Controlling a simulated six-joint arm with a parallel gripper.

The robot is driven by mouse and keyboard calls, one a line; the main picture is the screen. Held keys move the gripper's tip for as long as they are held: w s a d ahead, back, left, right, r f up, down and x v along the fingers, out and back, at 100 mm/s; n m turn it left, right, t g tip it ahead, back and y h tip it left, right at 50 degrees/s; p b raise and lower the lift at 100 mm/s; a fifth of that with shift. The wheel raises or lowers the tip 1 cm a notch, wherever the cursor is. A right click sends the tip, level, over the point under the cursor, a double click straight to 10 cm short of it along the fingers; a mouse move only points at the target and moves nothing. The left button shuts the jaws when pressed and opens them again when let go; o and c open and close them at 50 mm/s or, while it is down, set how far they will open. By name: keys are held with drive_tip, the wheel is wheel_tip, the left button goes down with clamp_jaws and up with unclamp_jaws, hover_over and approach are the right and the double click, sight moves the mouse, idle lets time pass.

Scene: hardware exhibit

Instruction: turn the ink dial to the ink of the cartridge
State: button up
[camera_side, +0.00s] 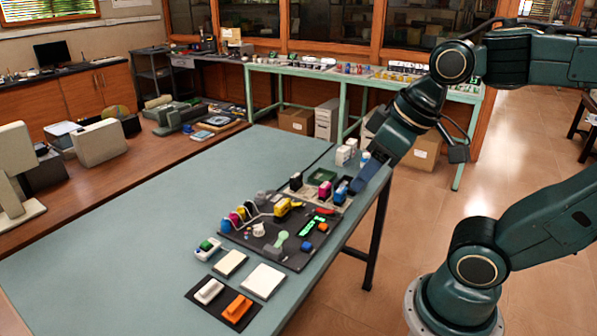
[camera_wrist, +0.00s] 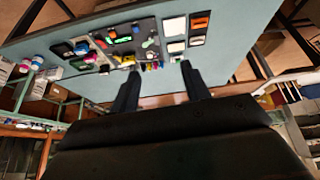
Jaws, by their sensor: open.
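A dark panel (camera_side: 262,246) lies on the blue-grey table. A small white knob (camera_side: 258,229), which looks like the ink dial, stands on its left part; its pointer direction is too small to read. Blue, magenta, black and yellow round pieces stand along the panel's left edge. A yellow block (camera_side: 282,207), possibly the cartridge, sits at its back edge. My gripper (camera_side: 358,184) is over the table's right edge, behind and right of the panel. In the wrist view my gripper (camera_wrist: 159,67) is open and empty, with the panel (camera_wrist: 148,27) beyond its fingertips.
Black, green and blue-topped boxes stand behind the panel, close to my gripper. White pads (camera_side: 264,281) and a dark tray with a white and an orange block (camera_side: 238,307) lie in front. The table's left part is clear.

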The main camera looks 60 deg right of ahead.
drive_tip(key=w+d+r+n+g, duration=0.1)
drive_tip(key=w+n+g, duration=0.15)
drive_tip(key=w, duration=0.65)
drive_tip(key=n+g, duration=0.3)
drive_tip(key=n, duration=0.4)
hover_over(258, 227)
wheel_tip(258, 227, down, 17)
drive_tip(key=shift+w+d+f, duration=0.15)
drive_tip(key=shift+w+d, duration=0.1)
drive_tip(key=shift+f, duration=0.2)
drive_tip(key=f, duration=1.3)
drive_tip(key=shift+s+a+f, duration=0.15)
drive_tip(key=shift+s+f, duration=0.05)
drive_tip(key=c, duration=1)
